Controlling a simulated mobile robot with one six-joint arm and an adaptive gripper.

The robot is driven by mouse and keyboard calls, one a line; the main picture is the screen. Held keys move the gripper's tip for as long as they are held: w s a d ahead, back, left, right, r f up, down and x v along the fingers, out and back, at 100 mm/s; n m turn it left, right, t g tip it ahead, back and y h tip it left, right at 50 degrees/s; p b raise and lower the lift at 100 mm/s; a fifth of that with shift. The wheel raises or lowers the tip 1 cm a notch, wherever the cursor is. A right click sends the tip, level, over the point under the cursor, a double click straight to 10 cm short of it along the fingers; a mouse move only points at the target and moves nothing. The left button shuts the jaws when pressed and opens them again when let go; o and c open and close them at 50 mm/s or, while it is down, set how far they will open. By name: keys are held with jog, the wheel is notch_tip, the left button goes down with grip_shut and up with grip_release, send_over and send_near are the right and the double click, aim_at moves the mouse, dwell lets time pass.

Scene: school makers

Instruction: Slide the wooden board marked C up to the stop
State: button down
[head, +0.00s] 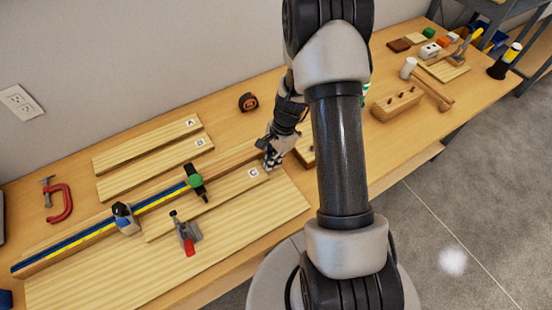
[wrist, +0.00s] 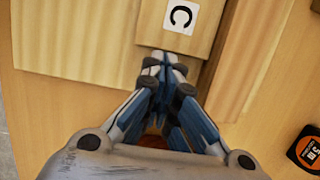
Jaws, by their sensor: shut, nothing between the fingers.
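The wooden board marked C (head: 225,203) lies flat on a larger pale wooden panel, along a fence with a blue and yellow strip (head: 160,198). Its label end shows in the wrist view (wrist: 157,30). My gripper (head: 268,163) is shut and empty at that end. In the wrist view its closed fingertips (wrist: 165,60) are at the board's end edge; I cannot tell whether they touch. A grey and blue block (head: 125,219), which looks like the stop, sits at the fence near the board's far left end. Any gap there is unclear.
A green-knobbed black fixture (head: 196,181) stands at the fence beside the board. A red-handled toggle clamp (head: 187,238) stands on the near side. Boards A (head: 145,146) and B (head: 155,168) lie behind the fence. A tape measure (head: 248,102) sits farther back.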

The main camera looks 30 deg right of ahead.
jog(key=p+v, duration=0.8)
jog(key=v, duration=0.2)
